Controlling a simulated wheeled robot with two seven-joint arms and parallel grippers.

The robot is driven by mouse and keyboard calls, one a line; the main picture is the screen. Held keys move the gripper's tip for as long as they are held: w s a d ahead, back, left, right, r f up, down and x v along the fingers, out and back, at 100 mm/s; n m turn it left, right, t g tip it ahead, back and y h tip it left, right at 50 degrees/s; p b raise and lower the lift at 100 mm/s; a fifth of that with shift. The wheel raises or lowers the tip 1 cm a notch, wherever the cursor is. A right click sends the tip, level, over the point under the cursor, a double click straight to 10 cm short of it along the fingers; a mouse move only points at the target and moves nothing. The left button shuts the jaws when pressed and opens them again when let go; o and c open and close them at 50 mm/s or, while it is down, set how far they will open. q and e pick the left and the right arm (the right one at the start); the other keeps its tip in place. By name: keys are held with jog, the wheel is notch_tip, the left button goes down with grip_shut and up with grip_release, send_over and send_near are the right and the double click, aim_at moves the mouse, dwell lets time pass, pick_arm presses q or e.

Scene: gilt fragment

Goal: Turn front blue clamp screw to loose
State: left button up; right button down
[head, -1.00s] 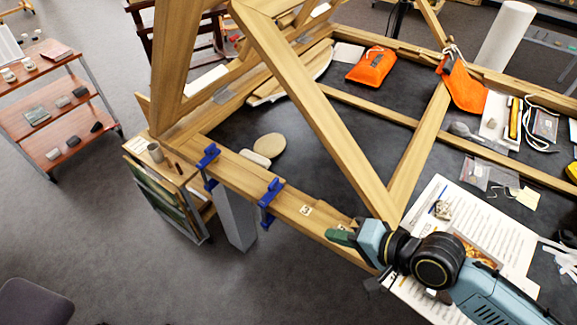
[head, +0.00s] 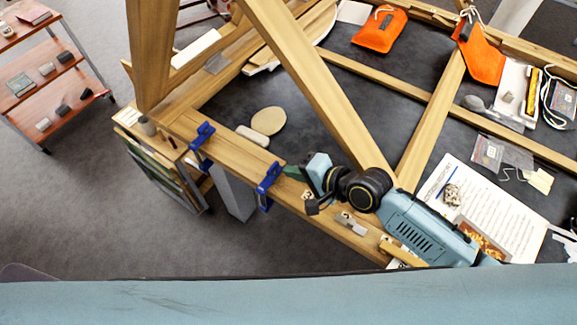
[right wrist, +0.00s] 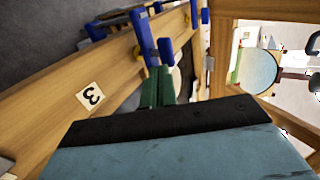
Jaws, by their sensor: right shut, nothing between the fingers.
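Two blue clamps sit on the wooden beam (head: 228,157). The nearer clamp (head: 267,184) is to the right of the farther clamp (head: 201,136) in the head view. My right gripper (head: 288,172) has green fingers, shut and empty, at the right side of the nearer clamp. In the right wrist view its fingertips (right wrist: 158,72) are close to the nearer clamp's blue bar (right wrist: 145,38); I cannot tell whether they touch. The screw's setting is not clear. My left gripper is not in view.
A slanted wooden post (head: 315,85) rises just behind my right arm. A metal piece (head: 351,223) lies on the beam below the wrist. A round tan disc (head: 268,121) lies on the dark panel behind the clamps. An orange pouch (head: 380,30) lies farther back.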

jog(key=shift+w+a, duration=0.35)
jog(key=shift+a, duration=0.1)
jog(key=shift+w+a, duration=0.15)
jog(key=shift+a, duration=0.05)
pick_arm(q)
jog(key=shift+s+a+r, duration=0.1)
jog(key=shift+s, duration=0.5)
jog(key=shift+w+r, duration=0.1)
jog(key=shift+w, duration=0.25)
pick_arm(e)
jog(key=shift+w, duration=0.25)
